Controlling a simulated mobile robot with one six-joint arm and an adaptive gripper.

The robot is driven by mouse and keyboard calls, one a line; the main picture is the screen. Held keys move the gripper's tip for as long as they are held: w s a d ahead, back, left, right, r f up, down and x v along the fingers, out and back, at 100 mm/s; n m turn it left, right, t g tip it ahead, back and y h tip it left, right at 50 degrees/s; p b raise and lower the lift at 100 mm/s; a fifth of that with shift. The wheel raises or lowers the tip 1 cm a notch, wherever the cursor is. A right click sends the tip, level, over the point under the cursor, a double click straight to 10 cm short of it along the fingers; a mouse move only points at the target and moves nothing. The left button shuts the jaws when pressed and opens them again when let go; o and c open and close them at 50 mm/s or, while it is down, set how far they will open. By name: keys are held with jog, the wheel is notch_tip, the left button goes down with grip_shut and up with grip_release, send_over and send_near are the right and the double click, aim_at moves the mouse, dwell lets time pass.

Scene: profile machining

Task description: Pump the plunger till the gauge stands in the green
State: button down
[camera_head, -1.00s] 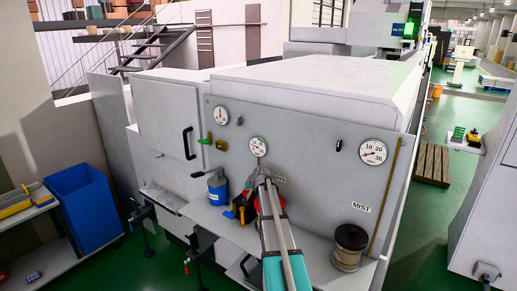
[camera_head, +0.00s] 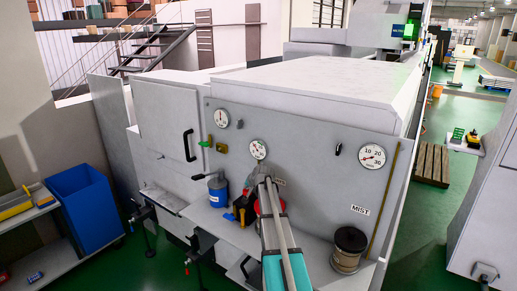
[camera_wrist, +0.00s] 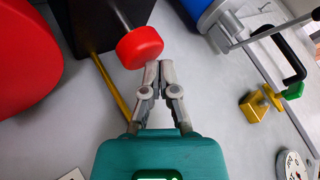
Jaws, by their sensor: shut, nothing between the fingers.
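The plunger's red knob (camera_wrist: 139,48) shows in the wrist view on a thin metal rod that comes out of a black block (camera_wrist: 88,22). My gripper (camera_wrist: 160,68) is shut and empty, its fingertips right beside the knob; I cannot tell whether they touch it. Three round gauges are on the grey panel: left (camera_head: 221,117), middle (camera_head: 258,149) and right (camera_head: 372,156). Their needles and any green zone are too small to read surely.
A blue canister (camera_head: 217,191) stands left of my gripper, and a red round body (camera_wrist: 22,55) fills the wrist view's left side. A dark-lidded jar (camera_head: 349,247) stands at right on the ledge. A black door handle (camera_head: 189,145) sticks out at left.

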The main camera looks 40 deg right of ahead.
aim_at(247, 191)
jog(key=shift+r+p, duration=0.3)
jog(key=shift+r, duration=0.25)
notch_tip(247, 191, up, 6)
jog(key=p, duration=0.6)
dwell(0.3)
dwell(0.8)
jog(key=s+a+f+n+g+y+b, duration=0.1)
jog(key=s+a+f+n, duration=0.15)
jog(key=a, duration=0.45)
jog(key=s+a+f+n+g+b, duration=0.1)
jog(key=s+a+f+b, duration=0.15)
jog(key=a, duration=0.45)
jog(key=s+a+f+n+g+b, duration=0.2)
jog(key=s+a+f+n+g, duration=0.1)
jog(key=s+a, duration=0.8)
jog(key=s+a+f+n+g+b, duration=0.3)
jog(key=s+a+f, duration=0.3)
jog(key=s+a, duration=0.6)
jog(key=shift+s+a+f+g, duration=0.2)
jog(key=shift+s+a+g, duration=0.1)
jog(key=shift+a+g, duration=0.45)
